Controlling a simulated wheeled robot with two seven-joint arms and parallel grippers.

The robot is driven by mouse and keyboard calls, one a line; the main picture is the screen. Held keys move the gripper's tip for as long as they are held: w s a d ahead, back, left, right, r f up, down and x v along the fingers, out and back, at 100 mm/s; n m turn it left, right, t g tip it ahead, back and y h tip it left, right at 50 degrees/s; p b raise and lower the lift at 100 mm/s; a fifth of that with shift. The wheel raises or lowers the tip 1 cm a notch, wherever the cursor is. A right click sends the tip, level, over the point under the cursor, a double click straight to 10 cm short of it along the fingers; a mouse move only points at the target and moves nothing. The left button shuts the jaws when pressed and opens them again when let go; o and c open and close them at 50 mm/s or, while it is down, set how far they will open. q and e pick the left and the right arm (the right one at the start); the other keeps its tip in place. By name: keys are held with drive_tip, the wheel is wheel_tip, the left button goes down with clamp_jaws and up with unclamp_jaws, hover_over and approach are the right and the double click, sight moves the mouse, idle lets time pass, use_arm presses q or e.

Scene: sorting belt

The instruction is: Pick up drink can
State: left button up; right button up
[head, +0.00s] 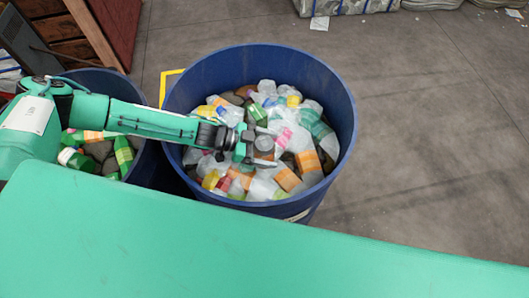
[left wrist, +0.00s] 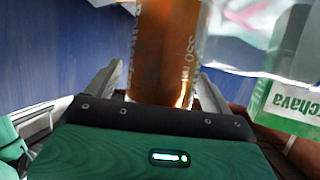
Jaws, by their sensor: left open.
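My left gripper (head: 258,150) is over the large blue barrel (head: 345,120), low among the containers in it. In the left wrist view its jaws (left wrist: 157,82) are open, one finger on each side of an amber-brown cylinder (left wrist: 165,40) with pale lettering. I cannot tell whether this is the drink can or a bottle, nor whether the fingers touch it. Its lower end is hidden behind the gripper body. No drink can stands out clearly in the head view, where the arm and gripper cover part of the pile. My right gripper is not in view.
The barrel is full of clear bottles, cartons and several coloured containers. A green and white carton (left wrist: 290,100) is close to the right finger. A second blue barrel (head: 105,78) with green bottles stands at the left. A green surface (head: 250,245) fills the front. Floor (head: 440,110) is clear at the right.

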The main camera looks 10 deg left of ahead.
use_arm(q)
drive_tip(key=shift+d+f, duration=0.15)
drive_tip(key=shift+d, duration=0.15)
drive_tip(key=shift+c, duration=0.2)
drive_tip(key=c, duration=1)
